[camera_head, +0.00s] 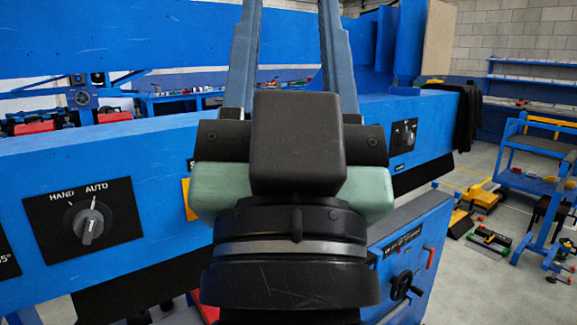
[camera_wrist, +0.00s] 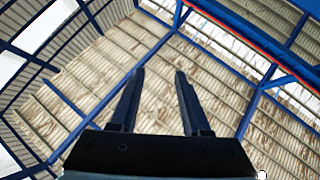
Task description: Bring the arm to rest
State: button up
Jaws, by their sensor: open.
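My gripper (camera_wrist: 160,74) points up at the roof in the wrist view. Its two fingers stand apart with nothing between them, so it is open and empty. In the head view my gripper (camera_head: 290,15) fills the middle, raised upright close to the camera, with its fingertips cut off by the top edge. It hides the centre of the blue machine panel (camera_head: 155,235) behind it. On that panel a black HAND/AUTO switch plate (camera_head: 110,205) shows at the left, its grey knob (camera_head: 90,226) below the lettering. A second switch (camera_head: 403,136) shows on the right part of the panel.
A grey-blue unit with a black handwheel (camera_head: 401,285) stands at the lower right. A blue rack (camera_head: 540,165) and scattered tools (camera_head: 490,238) are on the floor at the far right. Only roof structure surrounds the fingers in the wrist view.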

notch_tip(320, 180, up, 19)
jog(key=s+p, duration=0.1)
jog(key=p, duration=1.7)
jog(key=shift+s+r+n, duration=0.2)
jog(key=shift+n, duration=0.2)
jog(key=shift+o, duration=0.2)
jog(key=shift+r+p, duration=0.35)
jog(key=shift+p, duration=0.2)
